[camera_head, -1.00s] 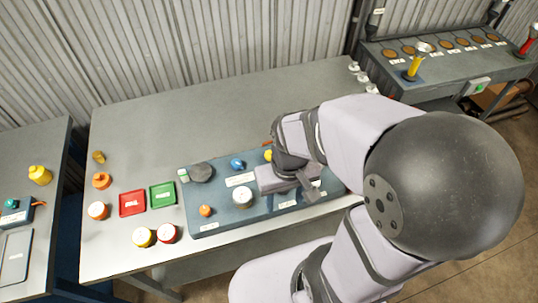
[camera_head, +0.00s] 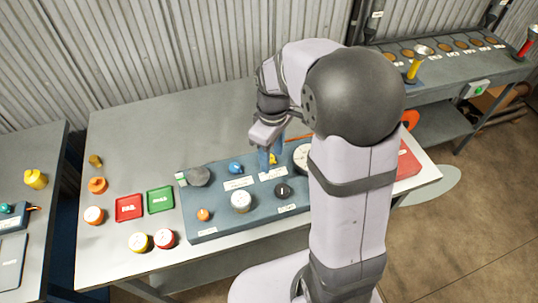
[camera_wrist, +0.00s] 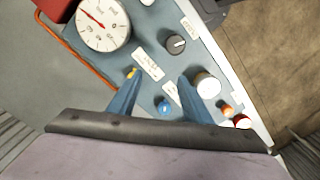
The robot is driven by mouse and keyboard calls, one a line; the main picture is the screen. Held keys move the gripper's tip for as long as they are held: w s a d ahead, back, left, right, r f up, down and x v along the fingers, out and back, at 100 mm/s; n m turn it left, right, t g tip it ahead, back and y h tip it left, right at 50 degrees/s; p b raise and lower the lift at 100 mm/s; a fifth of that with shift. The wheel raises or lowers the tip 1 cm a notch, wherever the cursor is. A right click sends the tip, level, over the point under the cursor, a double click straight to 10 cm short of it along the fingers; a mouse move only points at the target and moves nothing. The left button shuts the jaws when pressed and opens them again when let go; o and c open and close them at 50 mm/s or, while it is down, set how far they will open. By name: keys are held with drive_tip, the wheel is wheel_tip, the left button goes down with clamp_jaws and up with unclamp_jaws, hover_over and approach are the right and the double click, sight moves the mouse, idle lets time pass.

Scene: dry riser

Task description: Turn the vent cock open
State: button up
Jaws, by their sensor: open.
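The blue-grey riser panel (camera_head: 215,220) lies on the grey bench and carries several controls. The labels are too small to read, so I cannot tell for sure which is the vent cock. A small yellow handle (camera_head: 273,158) shows by my gripper (camera_head: 269,160); in the wrist view the yellow handle (camera_wrist: 131,73) is at the left fingertip. My gripper (camera_wrist: 159,78) is open and empty above the panel, pointing down. A blue knob (camera_wrist: 164,106) shows between its fingers, lower in that view. A black knob (camera_wrist: 175,44) lies beyond the right fingertip. Contact cannot be told.
A round gauge (camera_wrist: 103,25) and an orange rod (camera_wrist: 80,55) lie beside the controls. A white cap (camera_head: 241,200) and an orange knob (camera_head: 204,214) are on the panel. Red (camera_head: 129,207) and green (camera_head: 160,199) trays stand left. The bench behind the panel is clear.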

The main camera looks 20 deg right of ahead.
drive_tip(key=w+n, duration=0.1)
drive_tip(key=w, duration=0.1)
drive_tip(key=w+d+f+n, duration=0.1)
drive_tip(key=w+n, duration=0.2)
drive_tip(key=w, duration=0.2)
drive_tip(key=shift+d+f, duration=0.2)
drive_tip(key=shift+s+f+p, duration=0.1)
drive_tip(key=shift+f+p, duration=0.8)
drive_tip(key=shift+f, duration=2.7)
drive_tip(key=c, duration=1.1)
drive_tip(key=shift+o, duration=0.2)
